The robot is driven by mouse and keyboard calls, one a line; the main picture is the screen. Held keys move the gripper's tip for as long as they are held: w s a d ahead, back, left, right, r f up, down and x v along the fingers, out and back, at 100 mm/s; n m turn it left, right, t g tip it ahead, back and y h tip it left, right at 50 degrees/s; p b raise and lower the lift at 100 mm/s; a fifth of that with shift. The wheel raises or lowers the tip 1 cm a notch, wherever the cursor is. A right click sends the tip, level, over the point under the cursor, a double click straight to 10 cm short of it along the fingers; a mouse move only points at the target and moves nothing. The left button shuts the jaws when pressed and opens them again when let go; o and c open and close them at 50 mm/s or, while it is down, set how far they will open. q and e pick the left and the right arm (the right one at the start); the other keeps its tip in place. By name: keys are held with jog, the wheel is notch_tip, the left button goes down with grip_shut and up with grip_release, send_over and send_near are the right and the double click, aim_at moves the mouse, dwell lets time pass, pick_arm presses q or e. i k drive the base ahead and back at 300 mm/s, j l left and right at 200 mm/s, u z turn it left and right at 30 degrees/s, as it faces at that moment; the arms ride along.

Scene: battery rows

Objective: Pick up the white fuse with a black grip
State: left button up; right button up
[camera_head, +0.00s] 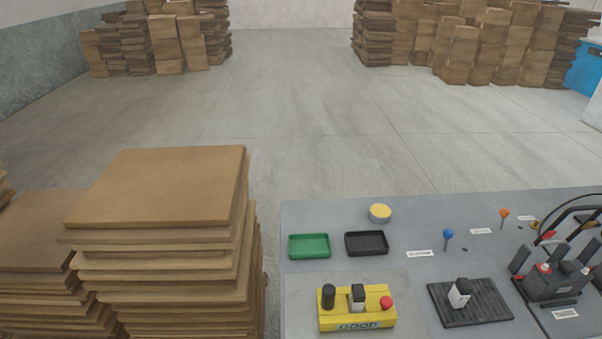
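A white fuse with a black grip (460,293) stands on a ribbed black mat (488,311) on the grey table, tilted slightly. A similar white piece with a black top (358,298) sits in the middle of the yellow box (343,317), between a black knob (328,296) and a red button (386,303). Neither of my grippers shows in the head view.
Green (309,246) and black (366,243) trays and a yellow round button (380,212) lie behind the box. Blue (448,235) and orange (504,214) knobs stand behind the mat. A dark battery-like device (555,283) is at right. Stacked boards (155,190) stand left.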

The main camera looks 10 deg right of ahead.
aim_at(357, 295)
jog(key=k+z, duration=0.2)
jog(key=z, duration=0.2)
jog(key=k+z, duration=0.2)
jog(key=z, duration=0.15)
